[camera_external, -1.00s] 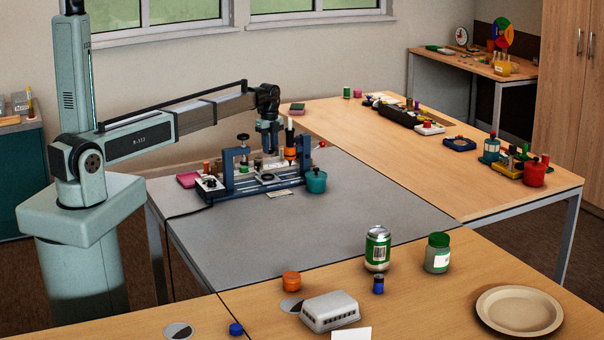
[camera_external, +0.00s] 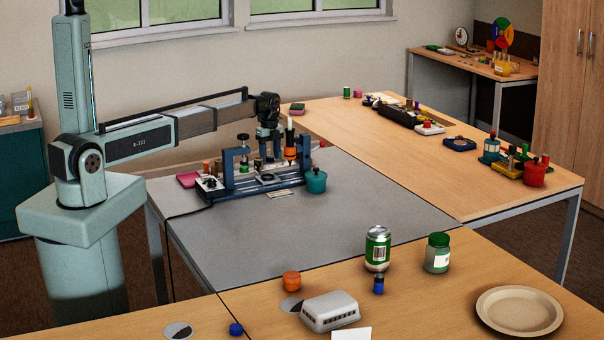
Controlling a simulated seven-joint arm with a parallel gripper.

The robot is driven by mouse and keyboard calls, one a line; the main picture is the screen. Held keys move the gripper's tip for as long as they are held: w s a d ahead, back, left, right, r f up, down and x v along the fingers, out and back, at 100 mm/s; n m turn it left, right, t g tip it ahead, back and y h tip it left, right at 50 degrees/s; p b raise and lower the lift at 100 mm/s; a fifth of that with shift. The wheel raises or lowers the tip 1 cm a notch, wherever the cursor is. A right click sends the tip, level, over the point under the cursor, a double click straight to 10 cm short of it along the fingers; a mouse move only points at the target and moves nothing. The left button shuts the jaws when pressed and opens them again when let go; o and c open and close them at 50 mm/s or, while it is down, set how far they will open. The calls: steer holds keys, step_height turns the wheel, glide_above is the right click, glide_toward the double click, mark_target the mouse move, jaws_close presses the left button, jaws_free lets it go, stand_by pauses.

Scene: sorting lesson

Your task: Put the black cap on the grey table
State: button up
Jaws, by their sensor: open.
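My gripper (camera_external: 267,148) is over the blue fixture (camera_external: 262,181) at the back of the grey table (camera_external: 330,232). Its fingers are open, small and partly lost against the fixture. An orange upright part with a white tip (camera_external: 290,123) stands just right of the gripper. I cannot pick out the black cap for certain; small dark parts around the fixture are too small to tell apart. The bare front of the grey table is clear.
A teal pot (camera_external: 316,182) stands right of the fixture and a pink block (camera_external: 188,180) left of it.

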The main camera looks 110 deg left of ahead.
mark_target(270, 157)
step_height(270, 157, up, 12)
steer(key=shift+r, duration=0.15)
stand_by(0.6)
